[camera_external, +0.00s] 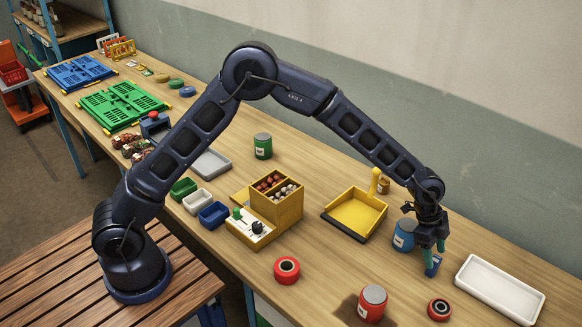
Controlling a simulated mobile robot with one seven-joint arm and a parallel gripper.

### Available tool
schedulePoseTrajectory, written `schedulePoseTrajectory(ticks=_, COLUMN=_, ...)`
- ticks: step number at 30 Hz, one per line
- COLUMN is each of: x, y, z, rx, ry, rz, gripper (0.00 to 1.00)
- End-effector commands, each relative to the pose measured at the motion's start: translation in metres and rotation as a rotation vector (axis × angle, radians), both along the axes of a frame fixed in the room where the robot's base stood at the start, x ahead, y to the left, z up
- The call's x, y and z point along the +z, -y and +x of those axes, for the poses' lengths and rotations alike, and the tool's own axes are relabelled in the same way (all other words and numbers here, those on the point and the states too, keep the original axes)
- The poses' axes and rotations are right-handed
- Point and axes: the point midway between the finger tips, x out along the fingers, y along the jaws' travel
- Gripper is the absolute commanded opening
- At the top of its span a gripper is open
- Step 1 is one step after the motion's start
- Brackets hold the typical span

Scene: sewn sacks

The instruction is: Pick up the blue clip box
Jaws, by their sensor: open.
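A small blue box (433,267), which looks like the blue clip box, is on the wooden table at the right. My gripper (431,247) points down directly over it with its teal fingers apart. The fingers partly hide the box, and I cannot tell whether they touch it. A small open blue bin (213,216) stands farther left, beside a white bin (197,202) and a green bin (182,189).
A blue can (403,236) stands close to the left of my gripper. A white tray (499,288) lies to the right. A yellow dustpan (356,213), a red can (372,303) and red rolls (287,270) (438,308) are nearby.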

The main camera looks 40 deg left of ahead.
Motion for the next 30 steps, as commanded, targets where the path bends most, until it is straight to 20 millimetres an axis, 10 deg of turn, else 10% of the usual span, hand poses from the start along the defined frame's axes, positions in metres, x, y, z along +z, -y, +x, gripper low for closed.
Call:
schedulePoseTrajectory(ticks=16, x=-0.038, y=0.012, z=0.002, rx=0.0, ry=0.0, rz=0.0, gripper=0.55)
schedulePoseTrajectory(ticks=23, x=-0.038, y=0.012, z=0.002, rx=0.0, ry=0.0, rz=0.0, gripper=0.09)
schedulePoseTrajectory(ticks=30, x=-0.038, y=0.011, z=0.002, rx=0.0, ry=0.0, rz=0.0, gripper=0.06)
